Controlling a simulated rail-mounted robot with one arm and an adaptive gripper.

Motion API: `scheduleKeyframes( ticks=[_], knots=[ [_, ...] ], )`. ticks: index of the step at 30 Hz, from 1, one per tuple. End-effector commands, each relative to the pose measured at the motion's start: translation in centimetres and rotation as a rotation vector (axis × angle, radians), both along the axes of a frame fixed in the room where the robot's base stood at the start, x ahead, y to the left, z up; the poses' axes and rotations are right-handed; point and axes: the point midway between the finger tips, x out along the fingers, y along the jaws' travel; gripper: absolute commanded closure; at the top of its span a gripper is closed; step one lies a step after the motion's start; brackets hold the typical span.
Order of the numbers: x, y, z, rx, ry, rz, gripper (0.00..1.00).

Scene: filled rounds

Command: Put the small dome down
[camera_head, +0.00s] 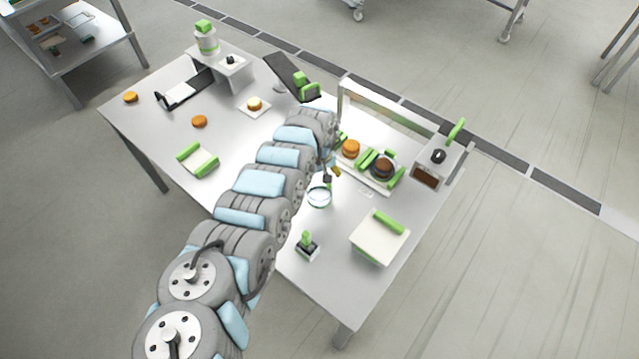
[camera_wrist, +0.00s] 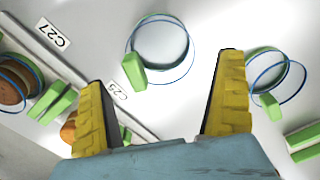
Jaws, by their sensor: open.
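My gripper (camera_wrist: 165,78) is open, with its two yellow fingers wide apart and nothing gripped between them. A clear round dome (camera_wrist: 165,45) with a blue rim and a green handle (camera_wrist: 135,72) shows ahead of the fingertips in the wrist view. A second clear dome (camera_wrist: 268,70), also blue-rimmed with a green handle, is beyond the right finger. In the head view, one clear dome (camera_head: 319,198) stands on the table just below my gripper (camera_head: 332,174); my arm hides part of the area.
A tray with filled rounds (camera_head: 351,148) and green pieces lies right of my gripper. A dark box with a green handle (camera_head: 307,246) and a white board with a green edge (camera_head: 379,240) are nearer the front. A clear guard panel (camera_head: 388,107) stands behind.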

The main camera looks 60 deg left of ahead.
Motion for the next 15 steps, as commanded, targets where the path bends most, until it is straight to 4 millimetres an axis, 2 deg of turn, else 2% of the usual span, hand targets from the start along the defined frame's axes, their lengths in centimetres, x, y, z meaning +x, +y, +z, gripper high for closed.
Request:
scheduleKeyframes(
  ticks=[1, 6, 15],
  knots=[
    [-0.1, 0.2, 1.6, 0.001, 0.0, 0.001, 0.0],
    [-0.1, 0.1, 4.3, -0.001, 0.001, 0.001, 0.0],
    [0.0, -0.1, 6.7, -0.003, 0.001, 0.001, 0.0]
  ],
)
